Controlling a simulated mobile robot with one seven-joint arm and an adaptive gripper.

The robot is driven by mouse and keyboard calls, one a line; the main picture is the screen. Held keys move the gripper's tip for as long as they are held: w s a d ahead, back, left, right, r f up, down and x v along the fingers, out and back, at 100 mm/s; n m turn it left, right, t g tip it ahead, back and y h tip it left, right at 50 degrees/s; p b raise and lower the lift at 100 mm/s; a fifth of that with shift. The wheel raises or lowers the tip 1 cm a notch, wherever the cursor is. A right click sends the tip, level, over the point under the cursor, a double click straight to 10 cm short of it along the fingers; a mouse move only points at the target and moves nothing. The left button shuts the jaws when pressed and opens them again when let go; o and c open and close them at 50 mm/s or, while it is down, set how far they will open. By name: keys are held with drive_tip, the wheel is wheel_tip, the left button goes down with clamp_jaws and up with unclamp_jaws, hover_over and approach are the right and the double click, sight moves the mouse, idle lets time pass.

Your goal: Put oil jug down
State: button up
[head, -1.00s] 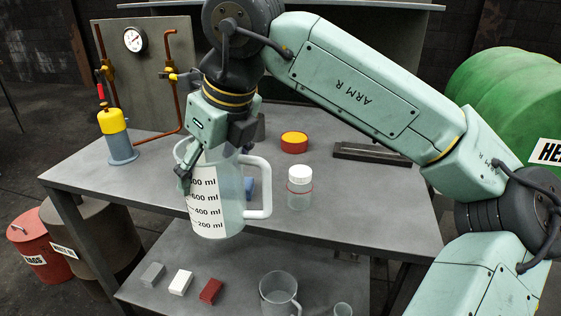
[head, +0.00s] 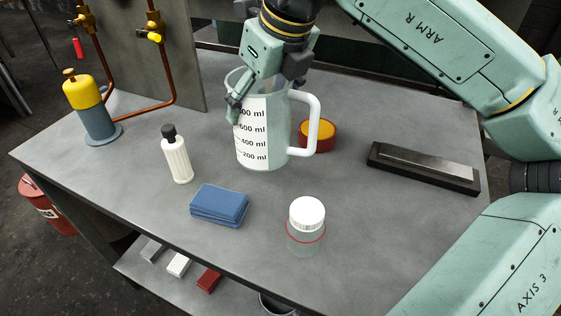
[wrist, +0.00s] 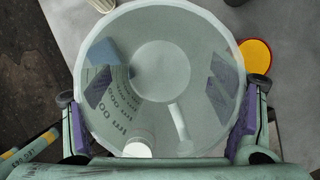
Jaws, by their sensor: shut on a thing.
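The oil jug (head: 266,150) is a clear measuring jug with a white millilitre scale and a white handle on its right. It is upright and looks empty. My gripper (head: 264,92) is shut on its upper body, one finger on the left side; the other is mostly hidden. In the wrist view, the jug's round mouth (wrist: 160,75) lies between both purple-padded fingers of my gripper (wrist: 160,120). The jug is over the middle of the grey table (head: 330,190). I cannot tell whether its base touches the top.
A red tin with yellow top (head: 318,136) stands close behind the handle. A lidded jar (head: 306,228) is front right, a dark block (head: 423,168) at right. Bare tabletop lies between them.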

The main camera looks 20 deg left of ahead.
sight(263, 145)
drive_tip(key=f, duration=0.4)
drive_tip(key=shift+s+f+p, duration=0.2)
drive_tip(key=shift+p, duration=0.2)
drive_tip(key=shift+f+p, duration=0.4)
drive_tip(key=shift+f, duration=1.85)
drive_tip(key=shift+f, duration=0.15)
drive_tip(key=o, duration=1.2)
